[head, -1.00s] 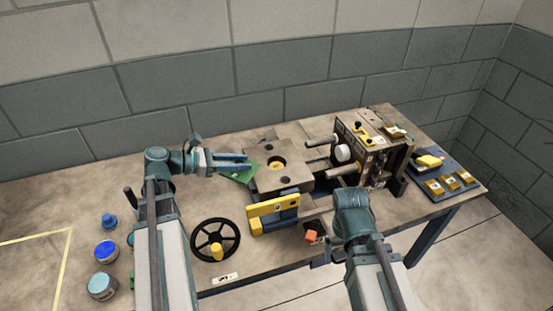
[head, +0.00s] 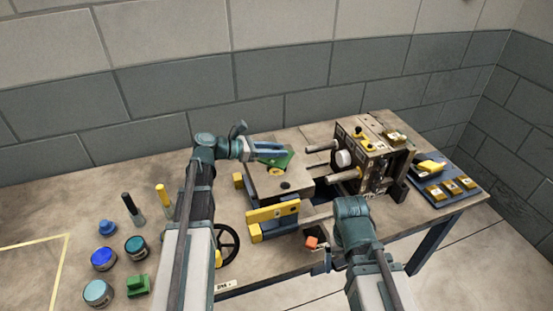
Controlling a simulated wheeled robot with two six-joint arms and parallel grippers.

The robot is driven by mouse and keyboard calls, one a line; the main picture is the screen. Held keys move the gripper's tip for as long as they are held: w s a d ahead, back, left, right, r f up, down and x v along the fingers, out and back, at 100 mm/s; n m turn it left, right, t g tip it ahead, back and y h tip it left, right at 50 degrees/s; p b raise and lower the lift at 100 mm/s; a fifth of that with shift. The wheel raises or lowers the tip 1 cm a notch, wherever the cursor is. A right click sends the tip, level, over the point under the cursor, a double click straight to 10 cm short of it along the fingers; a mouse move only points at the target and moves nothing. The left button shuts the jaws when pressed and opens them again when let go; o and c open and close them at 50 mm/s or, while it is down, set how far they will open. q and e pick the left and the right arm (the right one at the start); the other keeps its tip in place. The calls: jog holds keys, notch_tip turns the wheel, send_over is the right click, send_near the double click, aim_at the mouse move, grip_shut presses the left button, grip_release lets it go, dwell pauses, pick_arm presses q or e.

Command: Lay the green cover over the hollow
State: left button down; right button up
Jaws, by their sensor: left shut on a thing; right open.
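The green cover (head: 287,161) is a flat green piece above the back part of the grey metal block (head: 262,186). My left gripper (head: 279,151) is shut on it from the left. The block's round hollow is mostly hidden behind the cover and fingers, with a bit of yellow (head: 275,173) showing beneath. I cannot tell whether the cover touches the block. A small dark spot (head: 285,185) shows on the block's top, nearer the front. My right gripper (head: 324,264) is open at the table's front edge, partly hidden by its own arm, near an orange-red cube (head: 312,242).
A yellow bracket (head: 272,212) stands in front. A black handwheel (head: 231,242) is partly behind my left arm. Jars (head: 103,258) and a green piece (head: 138,285) stand left. A blue tray (head: 424,180) lies right.

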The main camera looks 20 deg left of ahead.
pick_arm(q)
jog(key=shift+f+b, duration=1.55)
jog(key=shift+f, duration=0.2)
jog(key=shift+f+b, duration=0.55)
jog(key=c, duration=0.6)
grip_release()
jog(key=shift+r, duration=0.1)
